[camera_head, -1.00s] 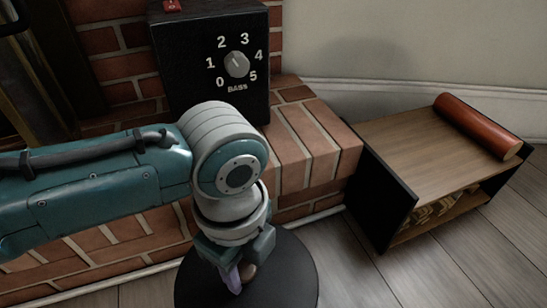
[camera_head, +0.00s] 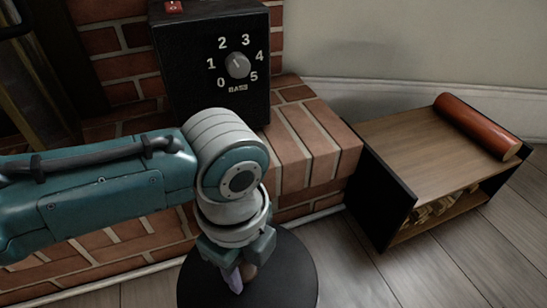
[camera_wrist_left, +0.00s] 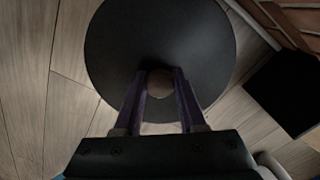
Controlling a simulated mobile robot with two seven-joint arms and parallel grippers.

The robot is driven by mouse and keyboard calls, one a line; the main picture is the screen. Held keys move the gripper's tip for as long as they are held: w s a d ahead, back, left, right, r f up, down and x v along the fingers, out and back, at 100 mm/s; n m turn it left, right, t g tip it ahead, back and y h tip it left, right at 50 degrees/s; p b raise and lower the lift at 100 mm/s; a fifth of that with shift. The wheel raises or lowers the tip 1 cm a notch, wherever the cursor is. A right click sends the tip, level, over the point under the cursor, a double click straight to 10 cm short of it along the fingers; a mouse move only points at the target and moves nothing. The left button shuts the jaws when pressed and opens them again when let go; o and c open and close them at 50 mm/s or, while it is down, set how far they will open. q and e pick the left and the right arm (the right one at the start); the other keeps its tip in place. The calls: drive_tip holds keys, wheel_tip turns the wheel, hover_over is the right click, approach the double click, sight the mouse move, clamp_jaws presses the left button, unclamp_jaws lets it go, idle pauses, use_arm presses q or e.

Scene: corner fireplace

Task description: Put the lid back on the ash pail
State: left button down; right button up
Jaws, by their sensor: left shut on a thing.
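The lid is a round black disc (camera_head: 290,280) near the bottom of the head view. It shows from above in the wrist view (camera_wrist_left: 160,30), with a small brownish knob (camera_wrist_left: 160,84) at its middle. My left gripper (camera_head: 240,277) points down over the disc and is shut on the knob; in the wrist view its two purple fingers (camera_wrist_left: 160,76) stand on either side of the knob. No pail wall shows in either view. Whether the pail is under the disc is hidden. My right gripper is not in view.
A brick hearth (camera_head: 310,140) carries a black box with a numbered dial (camera_head: 200,90). To the right, a low wooden stand (camera_head: 410,160) with black sides holds a red-brown cylinder (camera_head: 478,127) on top and wood pieces below. Grey floorboards (camera_head: 360,285) are clear in front.

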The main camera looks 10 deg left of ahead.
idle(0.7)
use_arm(q)
unclamp_jaws()
idle(0.7)
wheel_tip(320, 180, up, 7)
drive_tip(key=p, duration=0.8)
idle(0.4)
clamp_jaws()
idle(0.8)
